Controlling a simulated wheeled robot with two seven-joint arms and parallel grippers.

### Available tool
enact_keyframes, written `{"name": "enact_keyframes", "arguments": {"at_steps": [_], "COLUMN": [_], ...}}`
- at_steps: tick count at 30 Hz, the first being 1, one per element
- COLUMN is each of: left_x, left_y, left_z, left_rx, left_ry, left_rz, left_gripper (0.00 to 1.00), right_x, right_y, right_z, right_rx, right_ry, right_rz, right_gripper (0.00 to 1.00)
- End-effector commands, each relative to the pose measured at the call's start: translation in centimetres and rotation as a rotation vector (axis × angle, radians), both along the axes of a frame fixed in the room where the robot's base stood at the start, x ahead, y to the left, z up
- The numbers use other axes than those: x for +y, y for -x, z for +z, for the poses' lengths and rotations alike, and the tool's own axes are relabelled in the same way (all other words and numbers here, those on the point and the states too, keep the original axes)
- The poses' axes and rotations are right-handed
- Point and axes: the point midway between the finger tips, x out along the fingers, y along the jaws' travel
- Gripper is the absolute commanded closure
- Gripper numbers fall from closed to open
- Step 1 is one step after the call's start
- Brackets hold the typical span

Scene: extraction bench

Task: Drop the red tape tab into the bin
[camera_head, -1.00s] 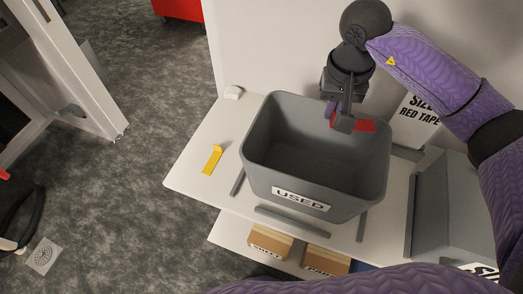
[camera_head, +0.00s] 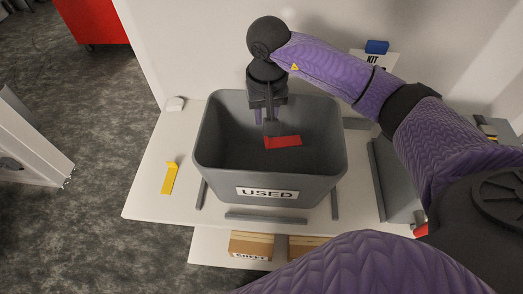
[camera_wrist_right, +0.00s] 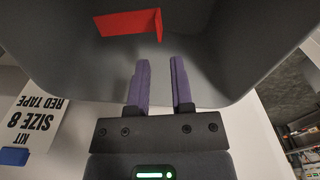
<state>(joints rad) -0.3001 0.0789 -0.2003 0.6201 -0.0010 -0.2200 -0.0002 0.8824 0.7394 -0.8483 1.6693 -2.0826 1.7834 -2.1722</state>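The red tape tab (camera_head: 283,142) is inside the opening of the grey bin marked USED (camera_head: 318,180), just below my right gripper's fingertips. In the right wrist view the tab (camera_wrist_right: 130,23) lies beyond the fingertips and apart from them, against the bin's grey inside (camera_wrist_right: 75,60). I cannot tell whether it rests on the bin's floor or is in the air. My right gripper (camera_head: 270,128) points down into the bin from its far side. In the wrist view its two purple fingers (camera_wrist_right: 160,80) are apart with nothing between them. My left gripper is not in view.
A yellow tab (camera_head: 170,178) lies on the white bench (camera_head: 145,190) left of the bin. Grey rails (camera_head: 280,218) surround the bin. Cardboard boxes (camera_head: 251,245) sit on the shelf below. A blue block (camera_head: 377,47) and a label card are behind at the right.

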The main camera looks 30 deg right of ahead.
Motion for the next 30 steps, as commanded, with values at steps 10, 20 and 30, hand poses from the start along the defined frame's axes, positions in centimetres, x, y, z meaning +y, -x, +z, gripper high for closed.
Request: {"name": "enact_keyframes", "arguments": {"at_steps": [10,20,30], "left_x": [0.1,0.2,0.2], "left_y": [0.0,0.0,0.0], "left_z": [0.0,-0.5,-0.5], "left_rx": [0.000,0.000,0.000], "left_ry": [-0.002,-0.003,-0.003], "left_rz": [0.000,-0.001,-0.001], "left_gripper": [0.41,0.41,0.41], "right_x": [0.0,0.0,0.1], "right_y": [0.0,0.2,0.3], "right_z": [0.4,7.9,9.9], "right_rx": [-0.002,-0.004,0.001], "right_ry": [0.001,0.000,0.000], "right_rz": [0.000,0.000,0.000], "right_gripper": [0.55,0.55,0.55]}}
